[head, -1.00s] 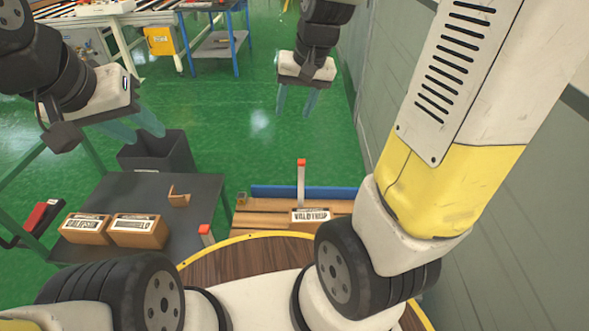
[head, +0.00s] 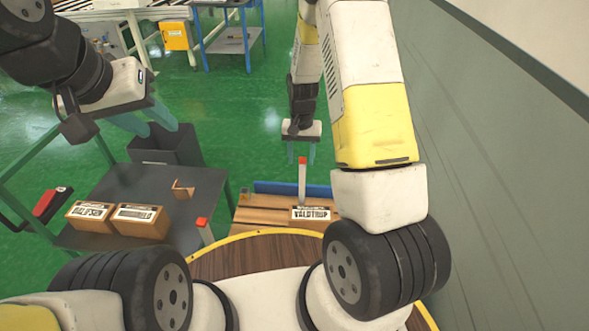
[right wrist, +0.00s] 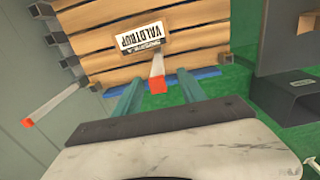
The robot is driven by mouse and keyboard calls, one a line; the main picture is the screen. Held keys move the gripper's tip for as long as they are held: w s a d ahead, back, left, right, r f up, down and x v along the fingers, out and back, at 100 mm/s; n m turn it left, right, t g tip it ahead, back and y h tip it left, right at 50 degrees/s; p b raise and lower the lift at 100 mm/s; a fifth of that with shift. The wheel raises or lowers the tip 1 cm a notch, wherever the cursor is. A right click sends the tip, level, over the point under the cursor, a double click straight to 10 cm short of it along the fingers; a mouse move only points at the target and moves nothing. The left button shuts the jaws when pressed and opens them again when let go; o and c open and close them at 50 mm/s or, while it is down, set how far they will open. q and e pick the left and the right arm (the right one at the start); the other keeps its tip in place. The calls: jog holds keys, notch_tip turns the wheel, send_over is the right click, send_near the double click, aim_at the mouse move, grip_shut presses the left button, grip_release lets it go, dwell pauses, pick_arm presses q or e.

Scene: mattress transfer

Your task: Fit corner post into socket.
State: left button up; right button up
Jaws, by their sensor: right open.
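A pale post with a red top (head: 302,178) stands on the wooden slatted bed frame (head: 262,215) beside the VALDTRUP label. Its foot is hard to make out. My right gripper (head: 302,155) is open just above and around its top. In the right wrist view the red tip (right wrist: 158,87) shows between the two fingers, with no clear contact. A second red-topped post (head: 204,230) stands at the frame's near left; it also shows in the right wrist view (right wrist: 55,103). Dark sockets (right wrist: 75,61) line the frame edges. My left gripper (head: 145,119) hangs open and empty at the left.
A dark table (head: 193,215) left of the frame holds two labelled boxes (head: 140,219) and a small tan bracket (head: 183,189). A dark bin (head: 165,148) stands behind it. A blue strip (head: 275,187) lies along the frame's back. A grey wall (head: 490,170) rises at the right.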

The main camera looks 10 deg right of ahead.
aim_at(303, 169)
jog(key=f, duration=0.5)
jog(key=shift+w+d+f, duration=0.25)
jog(key=shift+d+f, duration=0.1)
jog(key=shift+f, duration=0.05)
grip_shut()
dwell(1.0)
